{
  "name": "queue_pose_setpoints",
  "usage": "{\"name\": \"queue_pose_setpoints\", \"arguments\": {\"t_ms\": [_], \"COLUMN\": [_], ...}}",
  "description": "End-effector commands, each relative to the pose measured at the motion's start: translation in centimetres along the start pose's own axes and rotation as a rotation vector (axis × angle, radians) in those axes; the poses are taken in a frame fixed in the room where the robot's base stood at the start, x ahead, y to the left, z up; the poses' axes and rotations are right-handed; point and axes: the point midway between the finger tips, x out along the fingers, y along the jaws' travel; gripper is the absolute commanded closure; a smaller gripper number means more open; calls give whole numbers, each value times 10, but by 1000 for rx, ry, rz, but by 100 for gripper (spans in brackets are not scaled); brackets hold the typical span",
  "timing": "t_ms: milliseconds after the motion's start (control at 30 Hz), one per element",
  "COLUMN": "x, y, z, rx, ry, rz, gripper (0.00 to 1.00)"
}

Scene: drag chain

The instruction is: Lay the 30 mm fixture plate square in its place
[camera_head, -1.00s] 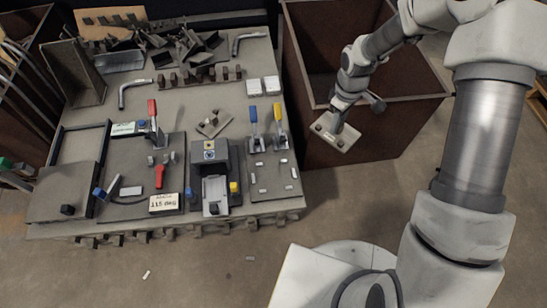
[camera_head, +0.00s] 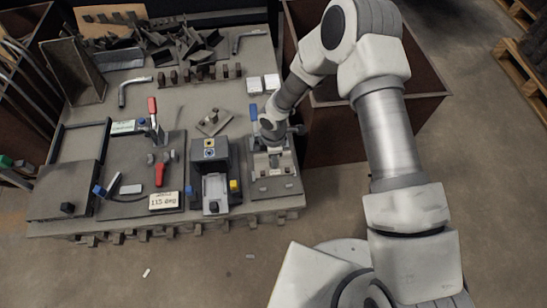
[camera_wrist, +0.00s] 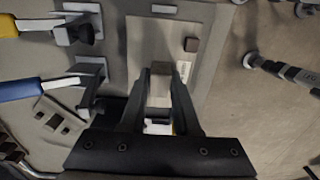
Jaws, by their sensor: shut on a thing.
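My gripper (camera_head: 271,142) is over the right-hand clamp station on the bench and points down. It is shut on the fixture plate (camera_head: 270,164), a pale flat piece. The plate hangs at or just above the dark base plate (camera_head: 260,192); I cannot tell if they touch. In the wrist view the fingers (camera_wrist: 160,78) grip a small block on the fixture plate (camera_wrist: 145,42), which has a brown square stud beside it. The base plate (camera_wrist: 212,30) shows around the plate's edge. The plate's near end is hidden by my gripper.
Toggle clamps with a blue handle (camera_wrist: 22,89) and a yellow handle (camera_wrist: 8,25) stand close beside the plate. A grey vise-like fixture (camera_head: 211,175) stands to the left. A loose part with holes (camera_head: 213,121) lies behind. A brown bin (camera_head: 345,130) stands right of the bench.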

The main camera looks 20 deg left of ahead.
Motion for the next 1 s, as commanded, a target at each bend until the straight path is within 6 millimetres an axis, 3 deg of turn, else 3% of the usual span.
{"name": "queue_pose_setpoints", "arguments": {"t_ms": [267,733,1000], "x": [7,46,52], "y": [0,1,1], "z": [1,1,1], "rx": [-1,0,0], "ry": [2,2,2], "rz": [1,1,1], "gripper": [100,100,100]}}
